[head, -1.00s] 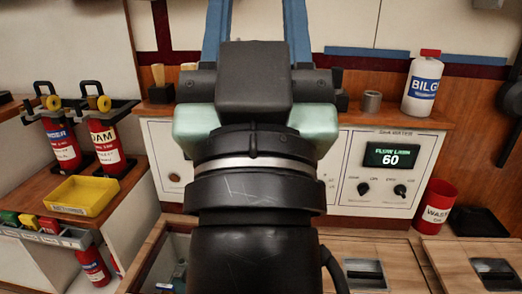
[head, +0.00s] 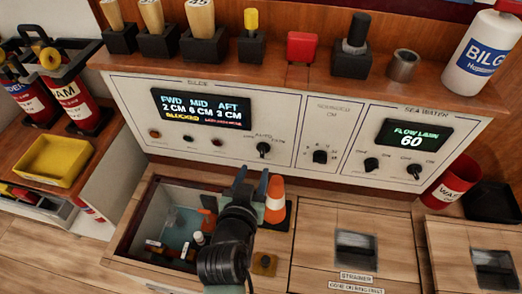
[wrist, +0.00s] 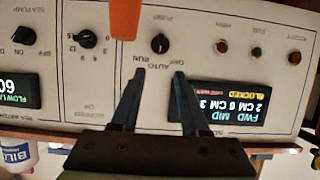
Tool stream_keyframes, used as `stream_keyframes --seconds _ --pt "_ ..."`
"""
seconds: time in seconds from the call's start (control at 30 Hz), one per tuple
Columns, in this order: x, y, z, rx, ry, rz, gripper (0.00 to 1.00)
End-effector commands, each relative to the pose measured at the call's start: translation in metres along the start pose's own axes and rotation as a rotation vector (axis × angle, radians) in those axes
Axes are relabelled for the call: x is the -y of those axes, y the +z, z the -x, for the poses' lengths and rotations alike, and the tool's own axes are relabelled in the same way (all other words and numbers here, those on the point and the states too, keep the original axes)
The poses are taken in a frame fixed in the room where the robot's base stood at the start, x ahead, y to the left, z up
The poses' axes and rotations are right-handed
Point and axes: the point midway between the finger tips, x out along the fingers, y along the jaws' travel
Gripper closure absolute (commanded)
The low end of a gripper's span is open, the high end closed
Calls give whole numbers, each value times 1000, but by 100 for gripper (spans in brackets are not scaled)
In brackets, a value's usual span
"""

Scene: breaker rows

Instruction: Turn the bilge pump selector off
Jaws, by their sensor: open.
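The bilge pump selector is a small black knob (head: 263,149) on the right part of the white BILGE panel (head: 225,115). It also shows in the upside-down wrist view (wrist: 160,43), with small OFF, AUTO and RUN lettering beside it. My gripper (head: 251,182) is open and empty, in front of and below the panel in the head view. In the wrist view its two blue fingers (wrist: 158,73) are spread, pointing towards the knob and apart from it.
An orange cone (head: 275,199) stands close beside my gripper. An open hatch (head: 127,238) lies to the left. Other black knobs sit on the sounder (head: 320,156) and sea water (head: 371,164) panels. The bilge display (head: 201,107) reads FWD 2, MID 6, AFT 3 CM and BLOCKED.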

Motion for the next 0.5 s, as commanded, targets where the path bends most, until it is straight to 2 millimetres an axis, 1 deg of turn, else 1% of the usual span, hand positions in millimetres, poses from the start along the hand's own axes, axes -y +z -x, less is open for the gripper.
stream_keyframes --seconds 0.03,0.2,0.4,0.5 --pt "0 1 -11 -3 1 1 55" --pt "-1 1 -41 -5 1 3 55" --pt "-1 1 -73 -3 1 3 55" --pt "-1 0 -85 -4 0 2 55"
